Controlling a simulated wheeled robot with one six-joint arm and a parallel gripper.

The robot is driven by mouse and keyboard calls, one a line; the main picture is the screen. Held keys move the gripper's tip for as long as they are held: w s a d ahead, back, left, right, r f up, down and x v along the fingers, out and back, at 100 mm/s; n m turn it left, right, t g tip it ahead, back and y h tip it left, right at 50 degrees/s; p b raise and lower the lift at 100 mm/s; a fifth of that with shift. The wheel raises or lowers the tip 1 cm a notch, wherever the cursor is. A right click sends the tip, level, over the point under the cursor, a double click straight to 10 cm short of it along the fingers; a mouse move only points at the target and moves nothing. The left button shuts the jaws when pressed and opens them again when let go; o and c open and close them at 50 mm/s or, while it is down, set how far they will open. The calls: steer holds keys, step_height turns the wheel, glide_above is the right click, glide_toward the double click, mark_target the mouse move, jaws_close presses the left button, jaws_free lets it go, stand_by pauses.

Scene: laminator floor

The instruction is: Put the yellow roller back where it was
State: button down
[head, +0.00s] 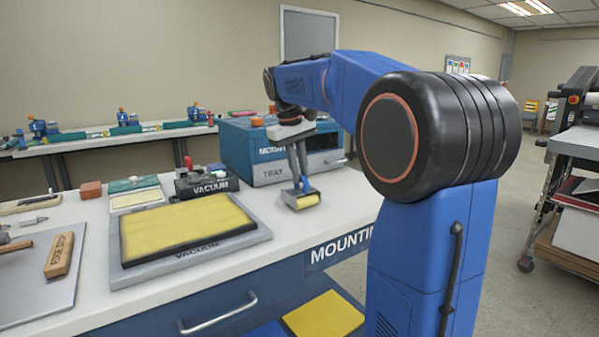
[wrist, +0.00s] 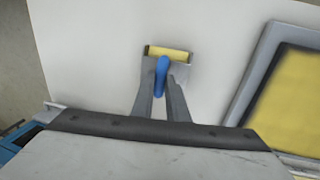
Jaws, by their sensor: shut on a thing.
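The yellow roller (head: 306,201) has a yellow cylinder in a grey metal frame with a blue handle. It is at the right part of the white bench top, to the right of the vacuum plate. My gripper (head: 301,180) reaches down from above and is shut on the blue handle. In the wrist view the blue handle (wrist: 161,75) sits between my two grey fingers, with the yellow cylinder beyond it. The roller looks upright and at or just above the bench surface; I cannot tell whether it touches.
A grey vacuum plate (head: 255,230) with a yellow sheet lies left of the roller. A blue mounting box (head: 236,150) with a tray stands behind. A black vacuum unit (head: 195,187) and an edge block (head: 59,255) are farther left. The bench's front edge is close to the roller.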

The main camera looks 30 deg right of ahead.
mark_target(293, 192)
steer(key=shift+f, duration=0.1)
steer(key=c, duration=1.7)
jaws_free()
steer(key=shift+c, duration=0.2)
step_height(293, 192, up, 12)
steer(key=a, duration=0.2)
steer(key=shift+a, duration=0.15)
steer(key=shift+s, duration=0.1)
steer(key=s+a+f+t, duration=0.1)
steer(key=s+a+f, duration=0.3)
steer(key=s+f, duration=0.6)
steer(key=s+a+f+t+y, duration=0.1)
steer(key=s+a+f, duration=0.3)
steer(key=s+f, duration=0.6)
steer(key=s+a+f+t+y, duration=0.1)
steer(key=s+a+f, duration=0.4)
steer(key=s+f, duration=0.5)
step_height(293, 192, down, 2)
steer(key=shift+f+t, duration=0.25)
steer(key=shift+t, duration=0.65)
